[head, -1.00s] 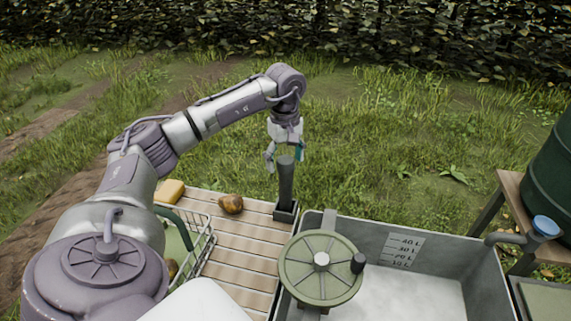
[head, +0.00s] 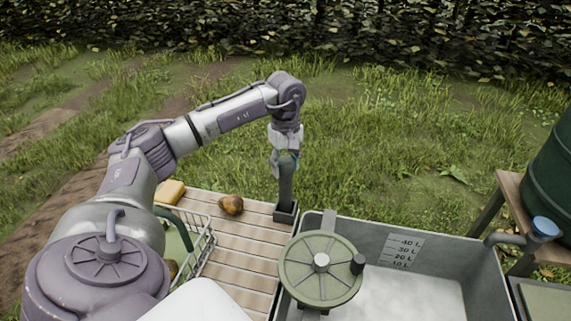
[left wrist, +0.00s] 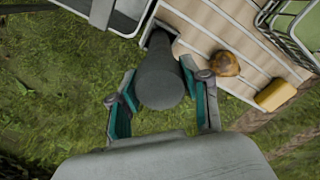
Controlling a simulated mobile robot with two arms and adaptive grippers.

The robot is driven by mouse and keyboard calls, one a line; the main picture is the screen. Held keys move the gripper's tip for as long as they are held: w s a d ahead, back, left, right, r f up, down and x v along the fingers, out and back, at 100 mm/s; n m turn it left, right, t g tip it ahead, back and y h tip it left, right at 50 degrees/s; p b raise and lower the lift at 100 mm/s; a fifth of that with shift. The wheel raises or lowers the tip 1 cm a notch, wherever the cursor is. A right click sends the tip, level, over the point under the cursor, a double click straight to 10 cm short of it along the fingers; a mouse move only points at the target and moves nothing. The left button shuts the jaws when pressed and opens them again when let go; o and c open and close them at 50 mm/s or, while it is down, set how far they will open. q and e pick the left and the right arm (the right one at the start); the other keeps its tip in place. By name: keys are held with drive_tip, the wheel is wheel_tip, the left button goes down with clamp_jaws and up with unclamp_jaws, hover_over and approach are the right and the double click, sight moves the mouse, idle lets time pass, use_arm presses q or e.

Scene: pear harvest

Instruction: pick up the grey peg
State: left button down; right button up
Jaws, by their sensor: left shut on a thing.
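The grey peg (head: 286,186) stands upright in a small dark square holder (head: 286,212) at the far edge of the slatted table. My left gripper (head: 286,160) points down from above and is shut on the peg's upper part. In the left wrist view the peg's round top (left wrist: 161,86) sits between the two teal-padded fingers (left wrist: 162,100). The peg's foot is hidden inside the holder. My right gripper is not in view.
A brown pear (head: 231,204) and a yellow block (head: 170,191) lie on the slatted table (head: 236,250). A wire basket (head: 203,243) stands at left. A grey tub (head: 480,275) with a green handwheel (head: 319,268) is at right. Grass lies beyond.

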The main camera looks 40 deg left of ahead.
use_arm(q)
wheel_tip(320, 180, up, 10)
drive_tip(key=shift+w+f+b, duration=0.1)
drive_tip(key=shift+b, duration=0.65)
drive_tip(key=shift+r+p, duration=0.5)
drive_tip(key=shift+r, duration=0.25)
wheel_tip(320, 180, up, 6)
drive_tip(key=p, duration=0.6)
drive_tip(key=shift+f, duration=0.15)
